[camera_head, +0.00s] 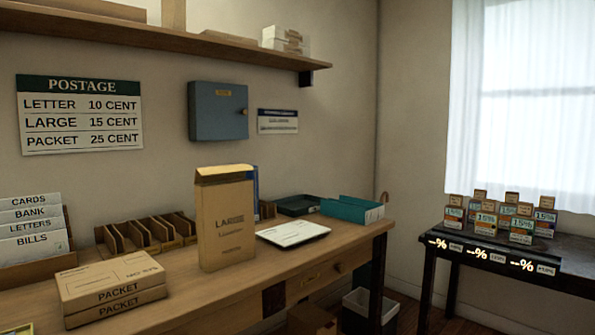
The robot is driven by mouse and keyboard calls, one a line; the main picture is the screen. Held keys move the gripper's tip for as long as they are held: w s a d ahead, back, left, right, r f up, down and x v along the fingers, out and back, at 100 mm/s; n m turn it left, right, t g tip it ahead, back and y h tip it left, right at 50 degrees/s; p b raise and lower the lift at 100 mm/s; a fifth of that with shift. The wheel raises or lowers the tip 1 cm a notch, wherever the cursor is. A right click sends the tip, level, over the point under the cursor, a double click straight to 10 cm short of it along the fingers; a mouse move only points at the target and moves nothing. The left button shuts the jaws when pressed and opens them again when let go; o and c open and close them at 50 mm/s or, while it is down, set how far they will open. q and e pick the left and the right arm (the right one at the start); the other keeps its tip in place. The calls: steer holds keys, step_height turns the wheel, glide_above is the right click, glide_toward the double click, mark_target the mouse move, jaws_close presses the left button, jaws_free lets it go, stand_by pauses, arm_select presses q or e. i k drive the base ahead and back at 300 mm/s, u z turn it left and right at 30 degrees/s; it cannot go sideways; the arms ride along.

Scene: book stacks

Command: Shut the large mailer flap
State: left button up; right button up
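The large mailer (226,225) is a tall tan carton marked LARGE, standing upright on the wooden desk. Its flap (223,172) is at the top and looks raised and tilted, with a brighter yellowish strip along the top. I cannot tell exactly how far open it is. Neither of my grippers shows in the head view.
Two stacked PACKET boxes (110,284) lie left of the mailer. A wooden divider rack (145,235) stands behind, and a card file (32,235) is at far left. A white pad (293,234) and teal tray (352,209) are at right. A shelf (180,38) overhangs the wall.

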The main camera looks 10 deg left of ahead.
mark_target(222, 172)
steer(key=z, duration=0.4)
steer(key=i, duration=1.1)
steer(key=u, duration=1.7)
